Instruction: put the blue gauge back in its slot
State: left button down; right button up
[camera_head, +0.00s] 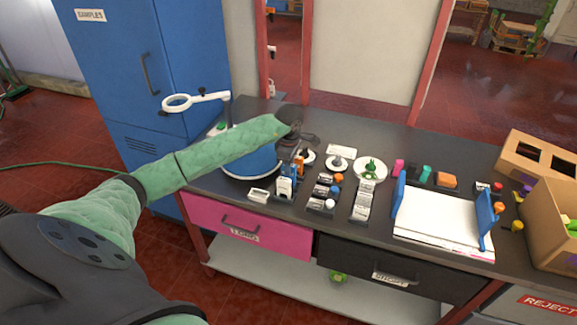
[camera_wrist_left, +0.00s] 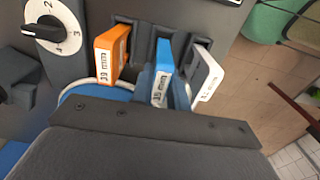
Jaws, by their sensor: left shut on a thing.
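The blue gauge (camera_wrist_left: 162,75), with a white label, stands between an orange gauge (camera_wrist_left: 108,55) and a white gauge (camera_wrist_left: 205,78) at a dark slotted rack (camera_wrist_left: 140,38) in the left wrist view. My left gripper is shut on the blue gauge; its dark body (camera_wrist_left: 150,150) fills the bottom of that view and hides the gauge's lower part. The gauge lines up with the middle slot, but I cannot tell how deep it sits. In the head view my left gripper (camera_head: 291,125) is over the bench's left part, its fingertips unclear. My right gripper is out of view.
A dial with a knob (camera_wrist_left: 45,28) is left of the rack. On the bench, a blue drum (camera_head: 250,163) and magnifier ring (camera_head: 178,103) are near my arm.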

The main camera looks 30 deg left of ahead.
pick_arm(q)
jog(key=shift+w+d+f, duration=0.2)
jog(key=shift+d+f, duration=0.05)
jog(key=shift+f, duration=0.25)
jog(key=shift+s+a+f+b, duration=0.1)
jog(key=shift+b, duration=0.2)
jog(key=c, duration=1.4)
grip_release()
jog(key=shift+o, duration=0.5)
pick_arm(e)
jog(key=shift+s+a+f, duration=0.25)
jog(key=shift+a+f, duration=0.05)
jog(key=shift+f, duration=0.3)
pick_arm(q)
notch_tip(320, 180, up, 6)
jog(key=b, duration=0.3)
jog(key=shift+r, duration=0.95)
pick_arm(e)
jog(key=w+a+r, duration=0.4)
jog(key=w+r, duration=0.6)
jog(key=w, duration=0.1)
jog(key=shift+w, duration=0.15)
